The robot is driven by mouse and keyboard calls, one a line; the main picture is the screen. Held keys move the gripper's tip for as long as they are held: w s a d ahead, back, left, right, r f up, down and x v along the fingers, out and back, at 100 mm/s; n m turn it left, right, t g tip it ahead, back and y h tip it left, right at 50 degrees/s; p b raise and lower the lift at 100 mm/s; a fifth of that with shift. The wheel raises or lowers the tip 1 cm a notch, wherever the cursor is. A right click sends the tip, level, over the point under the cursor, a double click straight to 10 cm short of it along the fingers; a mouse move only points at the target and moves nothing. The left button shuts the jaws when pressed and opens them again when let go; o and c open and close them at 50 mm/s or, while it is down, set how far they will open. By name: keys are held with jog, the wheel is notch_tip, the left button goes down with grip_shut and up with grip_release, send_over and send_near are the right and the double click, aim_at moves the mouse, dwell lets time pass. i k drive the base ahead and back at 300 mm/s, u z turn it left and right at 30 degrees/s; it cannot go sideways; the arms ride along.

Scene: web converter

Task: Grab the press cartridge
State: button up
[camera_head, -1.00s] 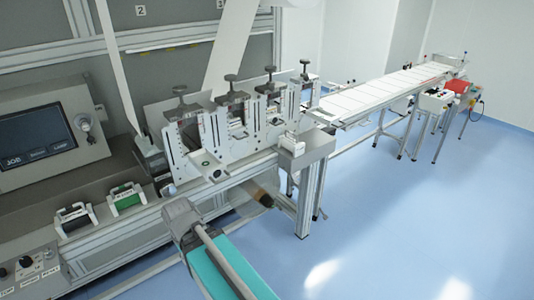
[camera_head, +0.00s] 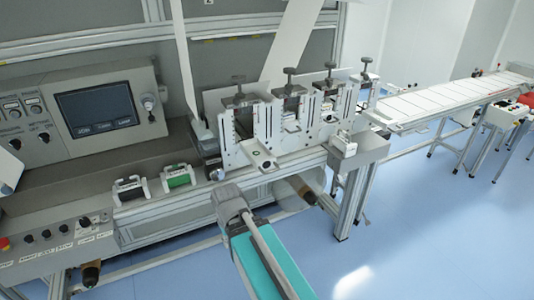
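Two small handled cartridge-like units sit side by side on the machine's front ledge in the head view. One has a dark middle (camera_head: 130,189) and the other has a green middle (camera_head: 178,179). Each has white end pieces and a small label too small to read. To their right, several upright press stations with dark top knobs (camera_head: 291,95) stand in a row, with dark openings in their frames. I cannot tell from the labels which piece is the press cartridge. My gripper is not recognisable in this view.
A control panel with a screen (camera_head: 97,110) stands at left, above a button box (camera_head: 60,240). A white conveyor (camera_head: 450,100) runs back right. The blue floor (camera_head: 440,230) is open.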

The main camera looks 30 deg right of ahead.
aim_at(139, 189)
jog(key=u, duration=0.15)
jog(key=i, duration=0.45)
jog(key=u, duration=0.95)
